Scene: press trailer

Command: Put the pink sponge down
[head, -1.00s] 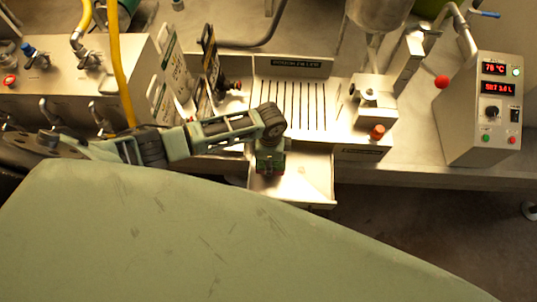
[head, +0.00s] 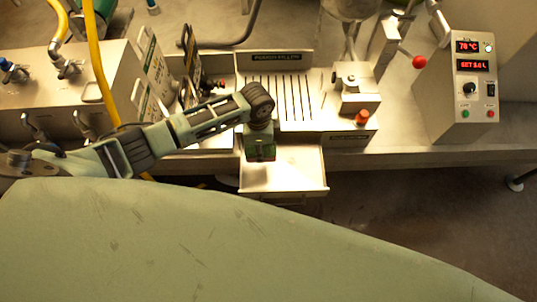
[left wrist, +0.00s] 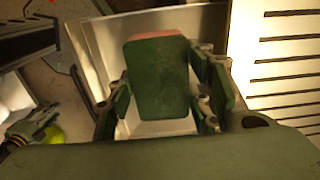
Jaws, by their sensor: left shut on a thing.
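The pink sponge (left wrist: 160,36) shows in the left wrist view as a thin pink edge above a dark green face (left wrist: 160,80). My left gripper (left wrist: 162,100) has its fingers on both sides of it and is shut on it. In the head view my left gripper (head: 260,150) points down over the back part of an open metal drawer (head: 290,176). The sponge is hard to make out there. I cannot tell whether it touches the drawer floor. The drawer wall (left wrist: 93,60) shows behind the sponge in the left wrist view. My right gripper is not in view.
The slotted press filler tray (head: 300,100) lies behind the drawer. A block with an orange knob (head: 362,117) stands to its right, and a control box with red displays (head: 468,85) farther right. A metal cabinet with taps (head: 70,95) stands at left.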

